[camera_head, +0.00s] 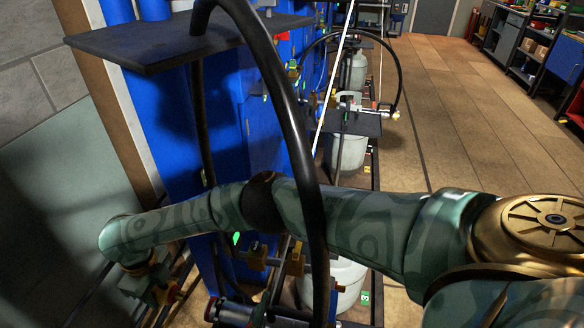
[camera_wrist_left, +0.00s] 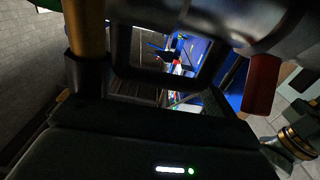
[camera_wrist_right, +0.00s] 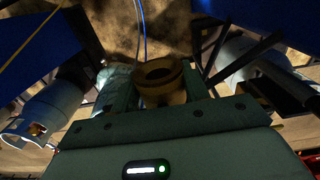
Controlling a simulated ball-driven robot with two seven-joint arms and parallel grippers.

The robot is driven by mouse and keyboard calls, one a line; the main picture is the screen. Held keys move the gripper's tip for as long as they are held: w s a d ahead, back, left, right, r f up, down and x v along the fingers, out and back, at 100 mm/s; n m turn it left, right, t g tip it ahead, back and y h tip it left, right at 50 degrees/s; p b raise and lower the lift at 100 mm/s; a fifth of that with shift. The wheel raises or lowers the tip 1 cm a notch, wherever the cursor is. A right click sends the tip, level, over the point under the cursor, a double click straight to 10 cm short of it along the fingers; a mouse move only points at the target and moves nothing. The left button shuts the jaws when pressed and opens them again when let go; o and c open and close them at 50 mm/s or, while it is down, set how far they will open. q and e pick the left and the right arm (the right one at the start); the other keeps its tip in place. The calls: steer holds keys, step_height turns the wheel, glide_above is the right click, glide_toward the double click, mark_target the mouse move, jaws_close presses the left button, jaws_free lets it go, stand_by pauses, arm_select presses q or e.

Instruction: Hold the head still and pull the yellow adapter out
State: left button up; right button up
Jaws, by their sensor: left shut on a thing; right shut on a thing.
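The yellow adapter (camera_wrist_right: 160,72) is a dull yellow ring between the green fingers of my right gripper (camera_wrist_right: 160,92), which is shut on it. In the head view my right gripper (camera_head: 150,284) is low on the left, at the end of the patterned arm. My left gripper (camera_wrist_left: 155,60) has dark fingers in the left wrist view. It is shut on what looks like the grey metal head (camera_wrist_left: 265,28), with a red part (camera_wrist_left: 262,85) beside it. Its grip is partly hidden. I cannot tell whether adapter and head still touch.
A thick black hose (camera_head: 298,130) arches down in front of my patterned arm. A blue column (camera_head: 165,130) with a dark shelf (camera_head: 175,42) stands at the left. White gas cylinders (camera_head: 347,150) stand on scales behind. The wooden floor (camera_head: 450,100) at the right is clear.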

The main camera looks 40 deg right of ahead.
steer(key=shift+r, duration=3.65)
arm_select(q)
steer(key=o, duration=1.4)
steer(key=shift+f, duration=0.1)
steer(key=shift+c, duration=0.2)
steer(key=shift+a, duration=0.1)
steer(key=v, duration=1.1)
steer(key=shift+s+a, duration=0.25)
steer(key=shift+a, duration=0.1)
arm_select(e)
steer(key=shift+f, duration=0.1)
